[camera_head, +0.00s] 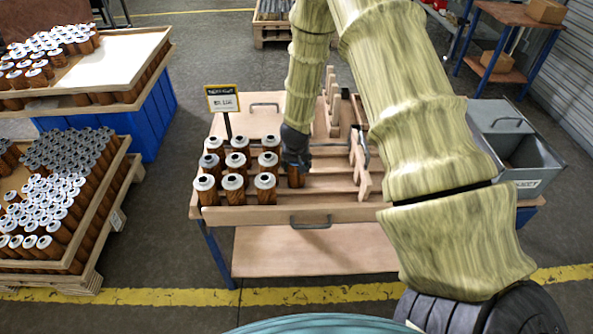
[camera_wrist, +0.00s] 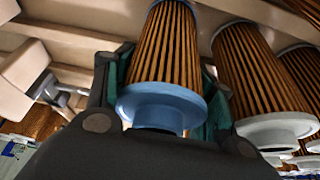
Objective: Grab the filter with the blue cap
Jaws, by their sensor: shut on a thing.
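The filter with the blue cap (camera_wrist: 163,102) has a brown pleated body and sits between the fingers of my gripper (camera_wrist: 160,85) in the wrist view. The fingers are shut on it, one on each side. In the head view my gripper (camera_head: 295,160) is over the wooden rack, right of the white-capped filters, and the lower brown part of the held filter (camera_head: 296,180) shows below it. The blue cap is mostly hidden there by the gripper. I cannot tell whether the filter still touches the rack.
Several white-capped filters (camera_head: 236,182) stand close on the left; one (camera_wrist: 258,85) is right beside the held filter in the wrist view. Wooden dividers (camera_head: 360,165) rise to the right. A grey bin (camera_head: 517,150) stands at the far right. A sign (camera_head: 222,98) stands at the rack's back left.

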